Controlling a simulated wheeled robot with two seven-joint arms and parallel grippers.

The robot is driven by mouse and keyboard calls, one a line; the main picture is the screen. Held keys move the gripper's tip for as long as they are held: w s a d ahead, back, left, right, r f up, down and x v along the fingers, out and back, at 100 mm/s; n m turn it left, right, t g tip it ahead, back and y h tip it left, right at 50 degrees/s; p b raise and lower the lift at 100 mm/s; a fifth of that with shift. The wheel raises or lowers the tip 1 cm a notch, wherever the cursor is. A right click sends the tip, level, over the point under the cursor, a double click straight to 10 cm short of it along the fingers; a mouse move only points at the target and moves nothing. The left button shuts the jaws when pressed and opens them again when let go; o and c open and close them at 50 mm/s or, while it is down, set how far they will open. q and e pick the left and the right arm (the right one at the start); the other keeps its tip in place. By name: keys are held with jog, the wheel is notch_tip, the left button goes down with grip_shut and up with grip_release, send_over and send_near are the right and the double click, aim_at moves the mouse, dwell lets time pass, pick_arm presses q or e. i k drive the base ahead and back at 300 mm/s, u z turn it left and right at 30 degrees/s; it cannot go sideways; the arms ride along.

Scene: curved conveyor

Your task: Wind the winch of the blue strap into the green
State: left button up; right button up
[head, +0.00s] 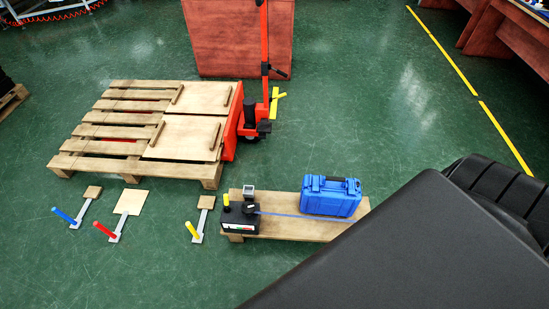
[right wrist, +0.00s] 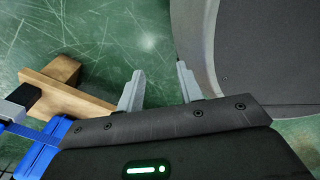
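In the head view a black winch box (head: 238,220) sits at the left end of a low wooden platform (head: 285,230). It has a yellow knob on top and a small coloured scale with red and green on its front; its reading is too small to tell. The thin blue strap (head: 283,215) runs from the winch to the right, towards a blue case (head: 331,196) on the platform. My right gripper (right wrist: 160,88) is open and empty in the right wrist view, with wood (right wrist: 65,95) and blue parts to its left. My left gripper is not in view.
A slatted pallet (head: 75,146) with boards and a red pallet jack (head: 233,120) stand behind. Three tools with blue, red and yellow handles (head: 193,231) lie on the floor left of the platform.

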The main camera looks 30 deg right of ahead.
aim_at(248, 208)
jog(key=z, duration=0.65)
jog(key=k, duration=1.2)
jog(key=u, duration=1.25)
